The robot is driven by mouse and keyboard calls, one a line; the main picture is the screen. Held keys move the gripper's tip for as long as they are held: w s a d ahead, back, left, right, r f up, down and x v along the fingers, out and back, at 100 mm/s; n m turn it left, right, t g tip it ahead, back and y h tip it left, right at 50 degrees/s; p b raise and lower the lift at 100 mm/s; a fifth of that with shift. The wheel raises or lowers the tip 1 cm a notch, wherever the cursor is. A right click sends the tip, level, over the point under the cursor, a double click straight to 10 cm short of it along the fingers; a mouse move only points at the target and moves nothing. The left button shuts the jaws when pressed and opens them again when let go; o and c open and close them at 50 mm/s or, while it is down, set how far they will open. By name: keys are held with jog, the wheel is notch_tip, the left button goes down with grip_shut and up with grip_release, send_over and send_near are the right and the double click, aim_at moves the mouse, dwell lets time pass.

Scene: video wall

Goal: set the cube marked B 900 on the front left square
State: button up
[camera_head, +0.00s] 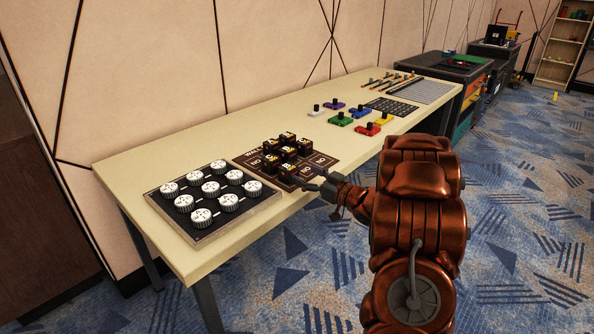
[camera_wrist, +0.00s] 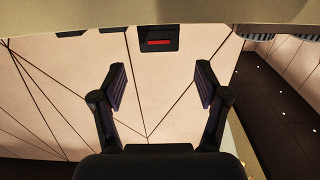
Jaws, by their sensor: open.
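Several small black cubes with pale and orange marks (camera_head: 285,158) stand close together on a dark brown mat (camera_head: 243,160) with printed squares. The marks are too small to read, so I cannot tell which cube is B 900. My gripper (camera_head: 316,180) is at the mat's right front edge, beside the nearest cubes. In the wrist view my gripper (camera_wrist: 160,88) is open, with nothing between its fingers. A dark cube with a red stripe (camera_wrist: 158,41) shows ahead of the gap between the fingers, at the table's edge. The front left square cannot be made out clearly.
A tray of white round knobs (camera_head: 212,194) lies left of the mat on the long cream table (camera_head: 190,145). Several coloured blocks with black knobs (camera_head: 361,112) stand farther right. Beyond them are a dark grid (camera_head: 391,106) and a grey ribbed panel (camera_head: 422,91).

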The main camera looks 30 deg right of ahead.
jog(key=shift+v, duration=2.15)
jog(key=s+a+m+g+h, duration=0.1)
jog(key=s+a+g+h, duration=0.1)
jog(key=s+a+g, duration=0.8)
jog(key=s+a+f+m+g+h, duration=0.1)
jog(key=s+a+g, duration=0.9)
jog(key=s+a, duration=1.1)
jog(key=s+h, duration=0.1)
jog(key=s, duration=0.3)
jog(key=shift+s+f+m, duration=0.2)
jog(key=shift+s+m, duration=0.1)
